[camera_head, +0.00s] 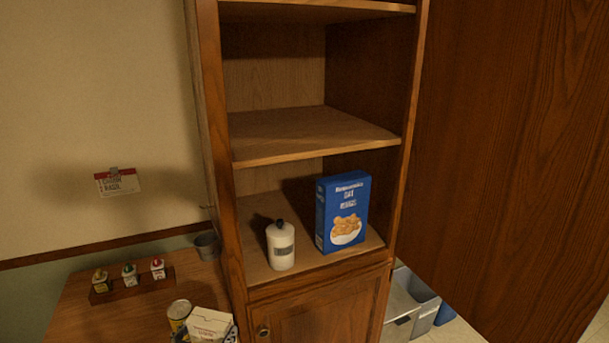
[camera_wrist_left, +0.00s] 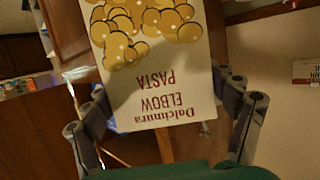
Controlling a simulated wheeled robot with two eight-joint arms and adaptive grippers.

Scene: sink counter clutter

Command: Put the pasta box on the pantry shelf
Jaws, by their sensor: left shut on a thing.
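The pasta box (camera_wrist_left: 157,85) is cream with yellow pasta pictures and red "ELBOW PASTA" lettering, upside down in the left wrist view. My left gripper (camera_wrist_left: 163,100) is shut on it, with a finger along each side. The pantry shelf unit (camera_head: 312,157) is a wooden cabinet in the head view, its door swung out to the right. Its middle shelf (camera_head: 300,132) is bare. A cream carton (camera_head: 210,322) is cut off at the head view's bottom edge; I cannot tell if it is the held box. My right gripper is not in view.
The lower shelf holds a white canister (camera_head: 281,248) and a blue cereal box (camera_head: 342,212). On the counter at left are a spice rack (camera_head: 132,283), a metal cup (camera_head: 207,246) and a yellow can (camera_head: 179,314). The open door (camera_head: 510,130) fills the right side. Grey bins (camera_head: 405,300) stand below.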

